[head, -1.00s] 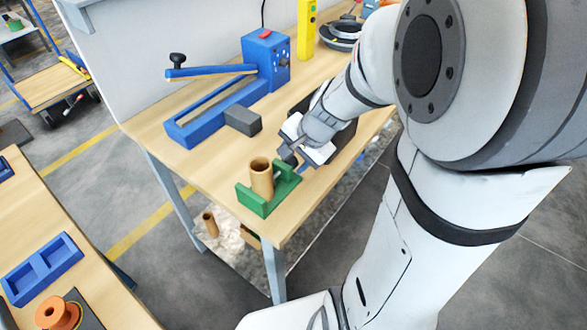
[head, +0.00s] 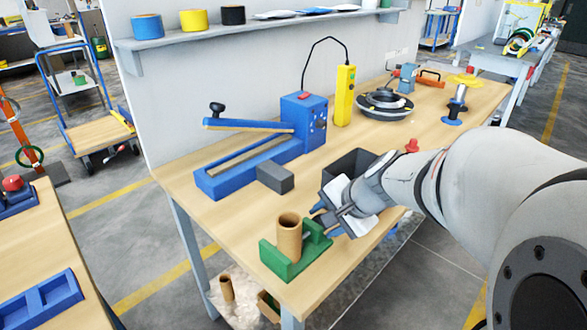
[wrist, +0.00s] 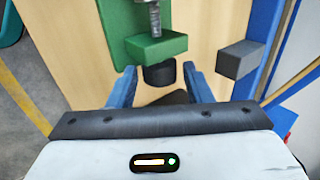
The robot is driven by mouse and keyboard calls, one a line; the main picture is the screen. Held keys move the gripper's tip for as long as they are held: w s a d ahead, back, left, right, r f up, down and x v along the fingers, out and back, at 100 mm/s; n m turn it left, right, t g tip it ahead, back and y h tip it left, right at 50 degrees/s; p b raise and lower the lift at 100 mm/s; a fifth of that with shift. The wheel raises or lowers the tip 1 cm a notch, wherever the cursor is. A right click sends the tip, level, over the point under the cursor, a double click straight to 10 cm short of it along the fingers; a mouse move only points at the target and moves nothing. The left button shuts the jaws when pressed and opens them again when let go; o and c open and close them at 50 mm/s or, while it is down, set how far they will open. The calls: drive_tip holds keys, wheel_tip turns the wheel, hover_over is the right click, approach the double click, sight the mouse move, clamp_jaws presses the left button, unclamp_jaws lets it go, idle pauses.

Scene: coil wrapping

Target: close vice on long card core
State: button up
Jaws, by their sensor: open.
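The green vice (head: 281,267) sits at the near corner of the wooden bench. The long brown card core (head: 289,238) stands upright between its jaws; I cannot tell whether both jaws touch it. My gripper (head: 322,218) is at the vice's right end. In the wrist view, its blue fingers (wrist: 160,88) are open, one on each side of a dark round knob (wrist: 160,74). The knob is beside the green vice block (wrist: 156,46), with a threaded screw (wrist: 153,20) beyond it. The core is not seen in the wrist view.
A grey block (head: 275,178) and a blue sealer (head: 250,160) with a raised arm lie behind the vice. A dark open bin (head: 350,165) is close behind my gripper. A yellow pendant (head: 344,95) stands farther back. The bench's front edge is close to the vice.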

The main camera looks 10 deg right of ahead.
drive_tip(key=shift+c, duration=0.5)
drive_tip(key=c, duration=0.5)
drive_tip(key=r+p, duration=0.1)
drive_tip(key=p, duration=0.2)
drive_tip(key=shift+a, duration=0.1)
drive_tip(key=g+h+p, duration=0.1)
drive_tip(key=p, duration=0.3)
drive_tip(key=g+p, duration=0.1)
drive_tip(key=p, duration=0.3)
drive_tip(key=shift+w+a+h, duration=0.1)
drive_tip(key=shift+w+h, duration=0.1)
drive_tip(key=shift+h, duration=0.2)
drive_tip(key=shift+w+f+g+p, duration=0.1)
drive_tip(key=shift+g+p, duration=0.3)
drive_tip(key=shift+p, duration=0.85)
drive_tip(key=shift+f, duration=0.25)
